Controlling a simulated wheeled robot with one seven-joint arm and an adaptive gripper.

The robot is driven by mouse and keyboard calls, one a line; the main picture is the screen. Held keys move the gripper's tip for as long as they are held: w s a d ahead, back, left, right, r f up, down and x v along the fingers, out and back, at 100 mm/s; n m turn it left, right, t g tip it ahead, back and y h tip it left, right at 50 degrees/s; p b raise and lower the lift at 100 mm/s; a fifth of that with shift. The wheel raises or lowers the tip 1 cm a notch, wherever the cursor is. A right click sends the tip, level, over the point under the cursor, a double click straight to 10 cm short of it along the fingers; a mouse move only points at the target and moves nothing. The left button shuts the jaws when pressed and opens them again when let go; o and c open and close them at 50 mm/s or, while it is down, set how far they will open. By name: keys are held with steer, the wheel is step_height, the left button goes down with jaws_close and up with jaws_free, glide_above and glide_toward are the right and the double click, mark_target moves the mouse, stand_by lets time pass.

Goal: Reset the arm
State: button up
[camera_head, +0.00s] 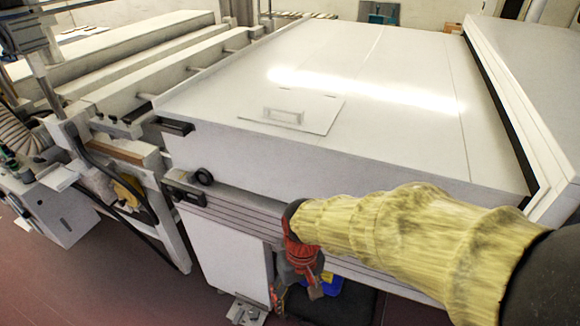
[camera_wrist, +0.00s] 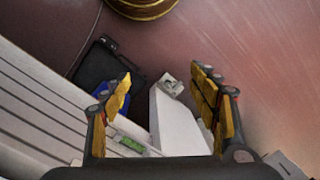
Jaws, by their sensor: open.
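My arm, in a yellow cloth sleeve, reaches in from the right in the head view. My gripper (camera_head: 303,262), red at the wrist, hangs in front of the white machine (camera_head: 240,170), low near its front side. In the wrist view my gripper (camera_wrist: 168,98) is open, with its two yellow-padded fingers spread wide. Nothing is held between the fingers. Beyond them a white leg or panel (camera_wrist: 176,128) of the machine shows, with the floor behind it.
A blue object (camera_head: 328,284) and a dark flat object (camera_head: 350,306) lie low beneath the machine, partly behind my gripper. A machine with rails and a ribbed hose (camera_head: 18,130) stands at left. The reddish floor (camera_head: 110,290) is open at lower left.

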steer(key=s+d+r+m+t+p, duration=0.1)
steer(key=s+d+r+m+t, duration=0.1)
steer(key=d+r, duration=0.6)
steer(key=s+d+r+m+t+p, duration=0.1)
steer(key=s+d+r+t, duration=0.3)
steer(key=d+r, duration=0.5)
step_height(320, 180, up, 3)
steer(key=shift+d+r+m+t+h+p, duration=0.2)
steer(key=shift+m+t+h+p, duration=0.1)
steer(key=shift+m, duration=0.3)
